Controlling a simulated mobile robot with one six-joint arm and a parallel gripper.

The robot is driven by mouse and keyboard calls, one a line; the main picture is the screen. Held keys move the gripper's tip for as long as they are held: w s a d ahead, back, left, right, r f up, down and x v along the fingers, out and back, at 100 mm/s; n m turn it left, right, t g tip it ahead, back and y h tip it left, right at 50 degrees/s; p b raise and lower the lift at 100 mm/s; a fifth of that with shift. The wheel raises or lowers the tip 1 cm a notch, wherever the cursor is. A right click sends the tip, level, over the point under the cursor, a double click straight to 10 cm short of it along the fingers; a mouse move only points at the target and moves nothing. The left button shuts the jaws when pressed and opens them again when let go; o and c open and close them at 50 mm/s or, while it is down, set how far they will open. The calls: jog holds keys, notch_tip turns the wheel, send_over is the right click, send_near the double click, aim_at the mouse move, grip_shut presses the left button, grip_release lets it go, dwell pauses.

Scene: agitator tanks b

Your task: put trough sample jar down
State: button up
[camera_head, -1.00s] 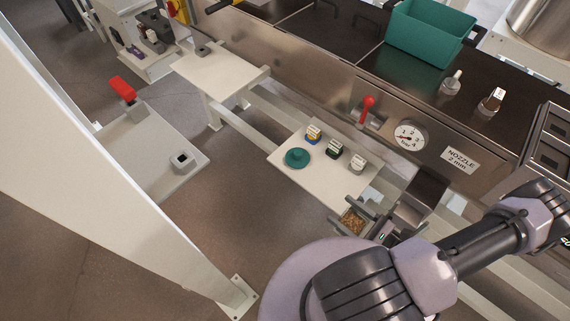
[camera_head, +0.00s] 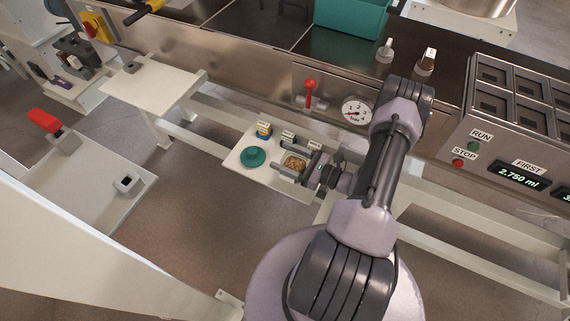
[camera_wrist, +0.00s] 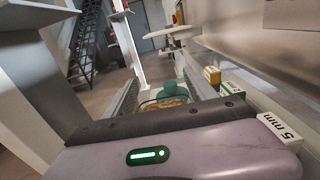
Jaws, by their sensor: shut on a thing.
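The sample jar (camera_head: 294,163), open-topped with brown grainy contents, is between the fingers of my gripper (camera_head: 293,166), which is shut on it. The jar is over the right part of a small white shelf (camera_head: 235,172). I cannot tell whether its base touches the shelf. A round teal lid (camera_head: 253,157) lies on the shelf left of the jar. In the wrist view the jar's contents (camera_wrist: 174,102) show behind the gripper body, with the teal lid (camera_wrist: 165,92) just beyond. The jar's lower part is hidden.
Small labelled blocks stand along the shelf's back side: a yellow-and-blue one (camera_head: 264,131), a green one (camera_head: 288,137) and a pale one (camera_head: 314,146), close to my gripper. A red-handled valve (camera_head: 310,93) and a gauge (camera_head: 356,111) are on the panel behind. The shelf's front left is clear.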

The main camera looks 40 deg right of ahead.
aim_at(284, 163)
jog(key=shift+f+b, duration=0.75)
jog(key=shift+f, duration=1)
jog(key=shift+f, duration=0.15)
jog(key=o, duration=1.8)
